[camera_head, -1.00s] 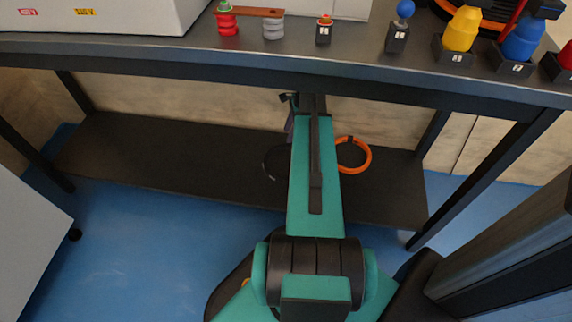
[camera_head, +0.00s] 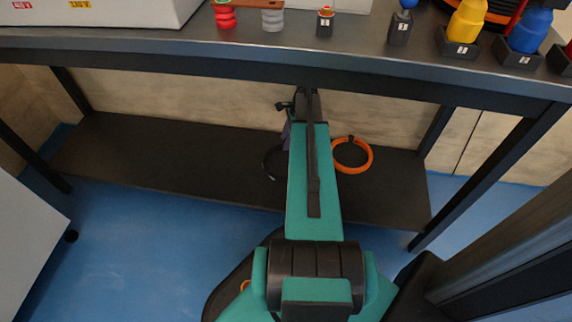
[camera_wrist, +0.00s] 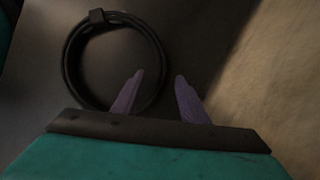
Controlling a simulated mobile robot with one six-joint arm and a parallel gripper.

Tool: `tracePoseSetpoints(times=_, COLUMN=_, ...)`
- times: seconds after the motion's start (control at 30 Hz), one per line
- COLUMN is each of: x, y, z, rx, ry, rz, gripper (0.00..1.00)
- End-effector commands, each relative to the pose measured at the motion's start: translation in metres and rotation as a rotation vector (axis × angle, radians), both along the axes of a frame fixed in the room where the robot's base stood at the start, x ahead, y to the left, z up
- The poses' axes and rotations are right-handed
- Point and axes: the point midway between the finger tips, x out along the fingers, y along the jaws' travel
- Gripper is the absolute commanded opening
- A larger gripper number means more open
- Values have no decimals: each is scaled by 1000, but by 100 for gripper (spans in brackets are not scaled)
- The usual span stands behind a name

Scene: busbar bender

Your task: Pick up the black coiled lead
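The black coiled lead (camera_wrist: 74,65) is a dark ring with a small square clip at its top in the wrist view. It lies on the dark lower shelf, and in the head view only its left edge (camera_head: 268,163) shows beside my arm. In the head view the gripper is mostly hidden behind my arm, with a bit of purple (camera_head: 286,134) showing.
An orange coiled ring (camera_head: 352,155) lies on the lower shelf (camera_head: 170,165) right of my arm. The workbench top (camera_head: 350,55) hangs over the shelf and bears insulators, numbered holders and coloured bottles. A wooden wall stands behind. The shelf's left part is clear.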

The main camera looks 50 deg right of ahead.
Motion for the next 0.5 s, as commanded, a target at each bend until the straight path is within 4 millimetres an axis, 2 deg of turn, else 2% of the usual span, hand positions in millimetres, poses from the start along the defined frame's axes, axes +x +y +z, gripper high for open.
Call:
tracePoseSetpoints(times=0.03, x=1, y=2, z=-9, rx=1, ry=1, rz=0, gripper=40)
tracePoseSetpoints(times=0.2, x=4, y=6, z=-23, rx=1, ry=1, rz=0, gripper=40)
tracePoseSetpoints(times=0.5, x=5, y=7, z=-26, rx=1, ry=1, rz=0, gripper=40)
